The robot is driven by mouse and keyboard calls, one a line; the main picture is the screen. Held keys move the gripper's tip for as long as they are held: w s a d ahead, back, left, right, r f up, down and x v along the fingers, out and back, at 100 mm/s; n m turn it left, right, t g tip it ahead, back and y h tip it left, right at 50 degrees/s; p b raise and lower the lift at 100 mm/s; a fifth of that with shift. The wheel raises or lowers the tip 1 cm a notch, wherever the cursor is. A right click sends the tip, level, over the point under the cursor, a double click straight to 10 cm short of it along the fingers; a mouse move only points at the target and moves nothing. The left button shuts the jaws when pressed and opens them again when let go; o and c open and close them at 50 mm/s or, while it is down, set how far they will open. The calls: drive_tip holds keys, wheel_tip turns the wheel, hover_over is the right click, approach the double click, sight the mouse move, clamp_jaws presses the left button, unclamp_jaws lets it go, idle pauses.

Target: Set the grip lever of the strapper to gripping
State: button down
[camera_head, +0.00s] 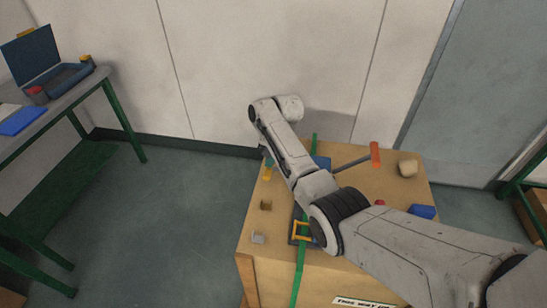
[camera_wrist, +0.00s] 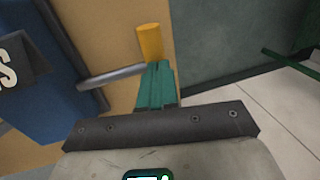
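The strapper (camera_head: 323,163) is a blue body on top of the wooden crate, largely hidden behind my arm. It also shows as a blue block with white lettering in the wrist view (camera_wrist: 45,80). A lever with a yellow handle (camera_head: 267,174) is at its left; in the wrist view a grey rod (camera_wrist: 110,76) runs from the blue body to this yellow handle (camera_wrist: 150,42). A second lever with an orange handle (camera_head: 375,154) sticks out to the right. My gripper's teal fingers (camera_wrist: 157,83) are at the yellow handle's lower end; whether they close on it is unclear.
A green-legged table (camera_head: 75,95) with a blue case stands at the left. The wall is close behind the crate.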

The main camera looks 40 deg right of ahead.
drive_tip(key=shift+w+a+f, duration=0.15)
drive_tip(key=shift+f, duration=0.5)
drive_tip(key=shift+r, duration=0.1)
drive_tip(key=p+v, duration=0.3)
drive_tip(key=w+p+v, duration=0.1)
drive_tip(key=v, duration=0.1)
drive_tip(key=shift+a+r, duration=0.15)
drive_tip(key=shift+a, duration=0.2)
drive_tip(key=w+a+b+v, duration=0.1)
drive_tip(key=v, duration=0.8)
drive_tip(key=shift+w+r, duration=0.15)
drive_tip(key=shift+r, duration=0.05)
